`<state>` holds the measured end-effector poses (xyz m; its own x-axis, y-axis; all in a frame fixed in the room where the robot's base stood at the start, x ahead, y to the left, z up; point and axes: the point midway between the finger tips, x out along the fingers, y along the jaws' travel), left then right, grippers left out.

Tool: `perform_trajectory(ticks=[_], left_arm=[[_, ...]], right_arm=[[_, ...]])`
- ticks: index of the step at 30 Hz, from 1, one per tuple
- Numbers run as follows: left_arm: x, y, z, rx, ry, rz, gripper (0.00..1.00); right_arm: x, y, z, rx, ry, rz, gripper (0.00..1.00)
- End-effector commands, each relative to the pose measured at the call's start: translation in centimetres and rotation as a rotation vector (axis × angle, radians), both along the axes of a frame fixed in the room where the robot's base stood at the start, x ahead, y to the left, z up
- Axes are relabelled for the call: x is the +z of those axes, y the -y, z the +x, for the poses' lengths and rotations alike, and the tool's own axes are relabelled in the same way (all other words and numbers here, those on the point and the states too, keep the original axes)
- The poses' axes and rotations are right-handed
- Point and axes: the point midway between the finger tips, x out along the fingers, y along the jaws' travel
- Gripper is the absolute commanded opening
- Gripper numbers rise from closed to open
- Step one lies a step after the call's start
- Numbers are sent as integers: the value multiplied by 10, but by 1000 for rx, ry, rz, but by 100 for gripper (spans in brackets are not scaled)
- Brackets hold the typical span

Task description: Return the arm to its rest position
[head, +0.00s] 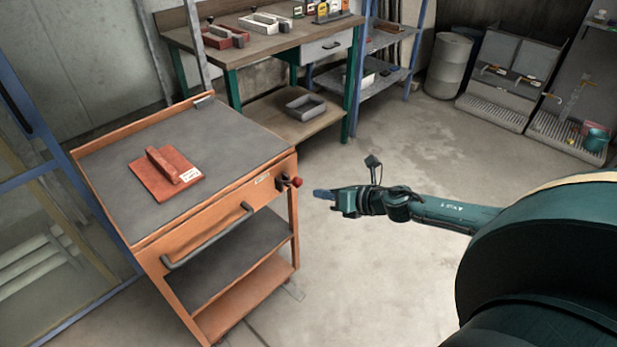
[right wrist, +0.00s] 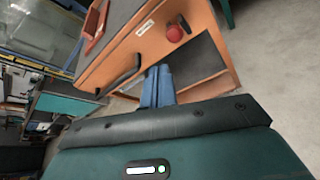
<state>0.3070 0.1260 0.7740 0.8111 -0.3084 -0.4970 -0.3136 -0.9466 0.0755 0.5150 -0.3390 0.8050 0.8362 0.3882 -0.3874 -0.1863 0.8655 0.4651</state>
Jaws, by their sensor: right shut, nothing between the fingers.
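My right gripper (head: 324,194) hangs in the air just to the right of the orange cart (head: 220,235). Its blue fingers are together with nothing between them, and they also show in the right wrist view (right wrist: 158,87), pointing towards the cart. The right arm reaches in from the right of the head view. The fingers appear apart from the cart's red knob (head: 296,182), which also shows in the right wrist view (right wrist: 174,33). My left gripper is in neither view.
A red block with a handle (head: 168,174) lies on the cart's dark top. A workbench (head: 270,43) with several tools stands behind. A blue-framed shelf (head: 385,45), a grey barrel (head: 448,66) and wash stands (head: 510,75) are farther back. The floor (head: 400,145) between is clear.

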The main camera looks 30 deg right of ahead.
Motion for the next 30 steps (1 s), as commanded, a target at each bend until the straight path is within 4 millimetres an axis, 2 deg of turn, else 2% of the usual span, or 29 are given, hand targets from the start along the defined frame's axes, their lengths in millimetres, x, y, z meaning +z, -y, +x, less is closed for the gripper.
perform_trajectory(ticks=[6,8,10,13,15,18,21,24,27,30], left_arm=[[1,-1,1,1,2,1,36],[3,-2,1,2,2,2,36],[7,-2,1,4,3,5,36],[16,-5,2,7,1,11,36],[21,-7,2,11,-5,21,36],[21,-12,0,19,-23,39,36],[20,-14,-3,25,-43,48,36],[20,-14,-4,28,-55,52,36],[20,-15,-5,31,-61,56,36],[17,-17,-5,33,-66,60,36]], right_arm=[[-1,-2,-1,-3,-4,10,0],[-3,-11,-5,-17,-20,58,0],[-8,-33,-15,-60,-61,184,0],[-16,-83,-44,-200,-192,528,0],[-18,-119,-72,-358,-328,844,0],[-18,-155,-114,-622,-530,1286,0],[-16,-176,-153,-890,-704,1660,0],[-14,-188,-184,-1113,-825,1937,0],[-12,-193,-202,-1259,-890,2108,0],[-12,-195,-211,-1326,-919,2182,0]])
